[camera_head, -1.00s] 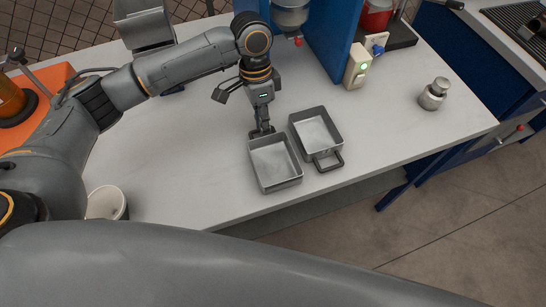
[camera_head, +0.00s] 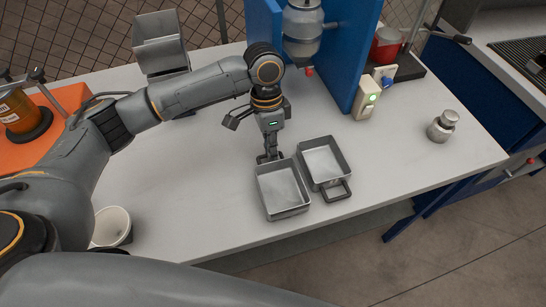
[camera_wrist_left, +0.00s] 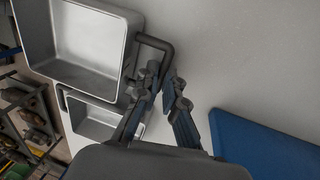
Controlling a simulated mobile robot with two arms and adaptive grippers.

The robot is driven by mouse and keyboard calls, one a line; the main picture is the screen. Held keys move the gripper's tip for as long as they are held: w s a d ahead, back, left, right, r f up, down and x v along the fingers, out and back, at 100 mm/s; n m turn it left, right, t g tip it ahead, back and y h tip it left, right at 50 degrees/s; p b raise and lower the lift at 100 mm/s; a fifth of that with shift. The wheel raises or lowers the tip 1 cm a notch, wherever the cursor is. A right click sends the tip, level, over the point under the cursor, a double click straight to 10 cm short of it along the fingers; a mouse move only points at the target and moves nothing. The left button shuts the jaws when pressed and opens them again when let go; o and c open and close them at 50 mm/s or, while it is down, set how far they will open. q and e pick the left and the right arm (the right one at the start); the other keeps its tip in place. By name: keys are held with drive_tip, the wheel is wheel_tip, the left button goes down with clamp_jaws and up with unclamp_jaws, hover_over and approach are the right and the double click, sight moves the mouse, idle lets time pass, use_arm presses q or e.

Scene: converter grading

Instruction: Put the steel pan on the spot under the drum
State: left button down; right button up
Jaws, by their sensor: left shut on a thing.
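A square grey steel pan (camera_head: 283,213) stands at the front middle of the white bench in the head view, apparently on or just above the top. My left gripper (camera_head: 269,158) reaches down at its far edge. In the wrist view the gripper (camera_wrist_left: 165,80) is shut on the dark handle of this pan (camera_wrist_left: 88,38). A second similar pan (camera_head: 323,158) sits close on its right, handle toward the front edge; it also shows in the wrist view (camera_wrist_left: 92,122). The metal drum (camera_head: 302,24) hangs by the blue stand. The spot under it is not visible. My right gripper is not in view.
The blue stand panel (camera_head: 357,60) rises behind the pans. A white cup (camera_head: 112,227) is at front left.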

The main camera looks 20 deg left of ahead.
use_arm(q)
wheel_tip(320, 180, up, 3)
drive_tip(key=shift+f, duration=0.2)
drive_tip(key=s+d+r+b, duration=0.1)
drive_tip(key=s+d+r, duration=0.7)
drive_tip(key=d+r, duration=0.25)
drive_tip(key=w+a+f+n+t+h, duration=0.1)
drive_tip(key=w+a+f+n, duration=0.1)
drive_tip(key=a+n, duration=0.9)
drive_tip(key=a, duration=0.5)
drive_tip(key=shift+w+f+t, duration=0.35)
drive_tip(key=shift+t, duration=0.05)
